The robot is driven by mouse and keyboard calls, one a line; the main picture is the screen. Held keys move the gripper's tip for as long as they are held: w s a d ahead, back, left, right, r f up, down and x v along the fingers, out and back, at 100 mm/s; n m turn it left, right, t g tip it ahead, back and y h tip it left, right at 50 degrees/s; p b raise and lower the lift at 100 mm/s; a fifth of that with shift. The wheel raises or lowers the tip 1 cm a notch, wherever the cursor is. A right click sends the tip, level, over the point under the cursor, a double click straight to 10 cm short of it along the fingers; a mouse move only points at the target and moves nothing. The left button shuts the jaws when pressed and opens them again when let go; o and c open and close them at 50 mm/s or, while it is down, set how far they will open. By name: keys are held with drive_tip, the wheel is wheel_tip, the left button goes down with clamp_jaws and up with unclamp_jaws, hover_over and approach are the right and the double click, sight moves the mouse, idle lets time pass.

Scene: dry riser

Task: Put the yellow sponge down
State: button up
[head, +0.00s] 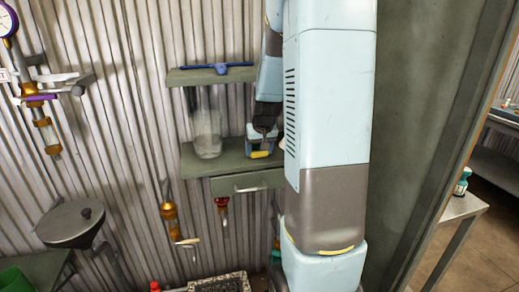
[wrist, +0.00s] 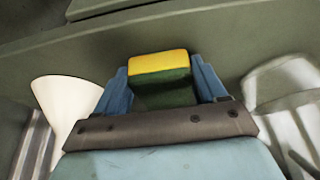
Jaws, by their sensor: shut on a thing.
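The yellow sponge (wrist: 158,63) has a yellow face and a dark green side. In the wrist view it sits between the two blue fingers of my gripper (wrist: 161,76), which is shut on it. In the head view my gripper (head: 262,143) points down at the right part of the lower green shelf (head: 200,168). A yellow edge of the sponge (head: 260,154) shows at the fingertips, just at the shelf's surface. I cannot tell whether the sponge touches the shelf. My arm hides the shelf's right end in the head view.
A clear glass vessel (head: 207,140) stands on the shelf left of my gripper. A white cone-shaped thing (wrist: 66,105) is close on the other side. An upper shelf (head: 185,76) bears a blue tool (head: 219,68). A drawer (head: 235,184) is below.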

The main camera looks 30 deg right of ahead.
drive_tip(key=shift+s+f, duration=0.1)
drive_tip(key=shift+f, duration=0.2)
drive_tip(key=shift+s+a+f, duration=0.1)
drive_tip(key=shift+s+f, duration=0.2)
drive_tip(key=shift+f, duration=0.1)
drive_tip(key=o, duration=1)
drive_tip(key=shift+c, duration=0.2)
drive_tip(key=shift+o, duration=0.3)
drive_tip(key=shift+w+r, duration=0.2)
drive_tip(key=shift+r, duration=0.35)
drive_tip(key=v, duration=1.1)
drive_tip(key=s+a+r+n, duration=0.1)
drive_tip(key=s+a+r, duration=0.2)
drive_tip(key=s+a, duration=0.5)
drive_tip(key=s+a+r+n+t+y, duration=0.1)
drive_tip(key=s+a+r+n, duration=0.1)
drive_tip(key=s+a, duration=0.7)
drive_tip(key=s+r, duration=0.1)
drive_tip(key=s, duration=0.3)
drive_tip(key=shift+a+r, duration=0.1)
drive_tip(key=shift+r, duration=0.05)
